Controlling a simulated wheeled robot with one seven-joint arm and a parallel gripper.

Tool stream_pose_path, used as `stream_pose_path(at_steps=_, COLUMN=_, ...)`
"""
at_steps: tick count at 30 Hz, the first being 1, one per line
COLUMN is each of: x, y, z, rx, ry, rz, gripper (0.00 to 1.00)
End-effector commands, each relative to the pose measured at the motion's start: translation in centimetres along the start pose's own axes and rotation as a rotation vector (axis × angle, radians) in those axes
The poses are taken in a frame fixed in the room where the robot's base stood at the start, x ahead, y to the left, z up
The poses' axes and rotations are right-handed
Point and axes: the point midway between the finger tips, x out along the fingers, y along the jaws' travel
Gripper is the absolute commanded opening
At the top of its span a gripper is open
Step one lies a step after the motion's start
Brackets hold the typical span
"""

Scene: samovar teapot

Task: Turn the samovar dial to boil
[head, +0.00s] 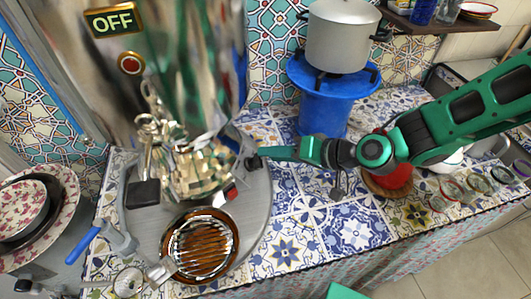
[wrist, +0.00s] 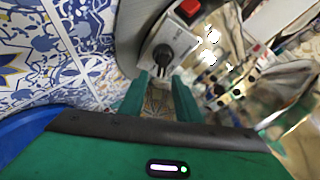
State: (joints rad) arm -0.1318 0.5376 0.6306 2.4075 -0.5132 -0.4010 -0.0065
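The samovar (head: 205,60) is a large shiny metal body at the upper left of the head view. Its black dial (wrist: 162,55) sits on a pale grey control box (wrist: 185,32) beside a red switch (wrist: 187,9) in the wrist view. In the head view the dial (head: 253,163) is a small dark knob at my gripper's tip. My gripper (wrist: 160,78) has its two green fingers apart, with the dial just beyond and between the tips. Contact cannot be told. In the head view my gripper (head: 264,153) reaches in from the right.
An OFF sign (head: 113,19) hangs above a red round light (head: 131,64). A brown round dish (head: 200,246) stands in front of the samovar. A pot (head: 341,38) stands on a blue stand (head: 322,105) behind my arm. Tiled counter (head: 300,225) right of the samovar is clear.

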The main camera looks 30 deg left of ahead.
Motion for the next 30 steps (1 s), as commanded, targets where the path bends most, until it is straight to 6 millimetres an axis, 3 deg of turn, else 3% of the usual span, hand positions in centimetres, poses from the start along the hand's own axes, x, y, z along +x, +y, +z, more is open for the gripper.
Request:
stream_pose_path(at_steps=3, x=2.2, y=-0.1, z=0.1, rx=0.001, ry=-0.003, rz=-0.003, gripper=0.30)
stream_pose_path(at_steps=9, x=4.4, y=-0.1, z=0.0, rx=0.000, ry=-0.001, rz=-0.002, gripper=0.30)
stream_pose_path(at_steps=21, x=5.2, y=-0.1, z=0.0, rx=0.000, ry=-0.001, rz=-0.001, gripper=0.30)
stream_pose_path(at_steps=22, x=5.2, y=-0.1, z=0.0, rx=0.000, ry=-0.001, rz=-0.001, gripper=0.28)
stream_pose_path(at_steps=26, x=5.2, y=-0.1, z=0.0, rx=0.000, ry=-0.001, rz=0.000, gripper=0.00)
stream_pose_path(at_steps=30, x=5.1, y=0.0, z=0.1, rx=0.000, ry=-0.003, rz=0.001, gripper=0.00)
